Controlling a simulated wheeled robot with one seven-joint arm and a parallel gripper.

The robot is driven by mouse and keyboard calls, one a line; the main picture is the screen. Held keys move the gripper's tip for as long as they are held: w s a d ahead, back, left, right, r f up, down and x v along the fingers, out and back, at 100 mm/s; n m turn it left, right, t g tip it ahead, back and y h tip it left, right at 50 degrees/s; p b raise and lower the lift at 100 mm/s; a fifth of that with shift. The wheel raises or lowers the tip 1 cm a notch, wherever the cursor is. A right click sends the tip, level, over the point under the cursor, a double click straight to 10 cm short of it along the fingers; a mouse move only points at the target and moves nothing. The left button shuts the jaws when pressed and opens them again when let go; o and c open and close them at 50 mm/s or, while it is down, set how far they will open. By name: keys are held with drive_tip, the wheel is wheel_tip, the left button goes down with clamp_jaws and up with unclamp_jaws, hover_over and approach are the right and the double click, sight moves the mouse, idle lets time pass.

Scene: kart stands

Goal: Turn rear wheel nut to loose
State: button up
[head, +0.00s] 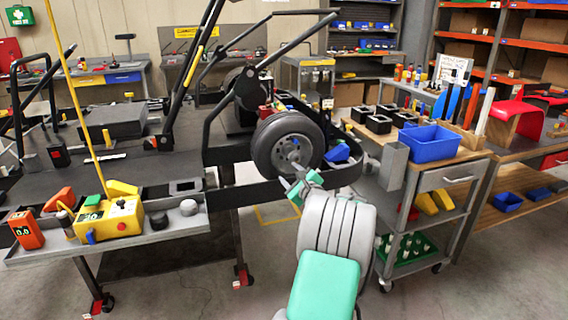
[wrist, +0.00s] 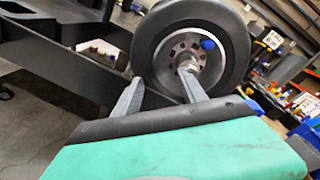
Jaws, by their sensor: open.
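The rear wheel (head: 287,145) is a black tyre on a grey rim, mounted on the kart at the middle of the head view. In the wrist view the wheel (wrist: 150,45) fills the upper middle. The wheel nut (wrist: 191,64) is a pale metal piece at the rim's centre, and a blue knob (wrist: 208,44) sits just above and right of it. My gripper (head: 294,182) is just below and in front of the hub. In the wrist view its two fingers (wrist: 160,85) are apart with nothing between them. Whether a fingertip touches the nut, I cannot tell.
A grey cart (head: 440,158) with a blue bin (head: 429,141) stands close on the right. The black kart frame (head: 240,152) runs left of the wheel. A tray (head: 150,238) with a yellow control box (head: 108,219) is at the left. Floor is clear at bottom right.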

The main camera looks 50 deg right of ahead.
sight(297, 159)
drive_tip(key=s+d+m+h, duration=0.2)
drive_tip(key=s+d+m, duration=0.1)
drive_tip(key=d, duration=0.2)
drive_tip(key=x, duration=0.7)
drive_tip(key=shift+w+a+r, duration=0.15)
drive_tip(key=shift+w+r, duration=0.2)
drive_tip(key=shift+r, duration=0.05)
drive_tip(key=shift+c, duration=0.2)
clamp_jaws()
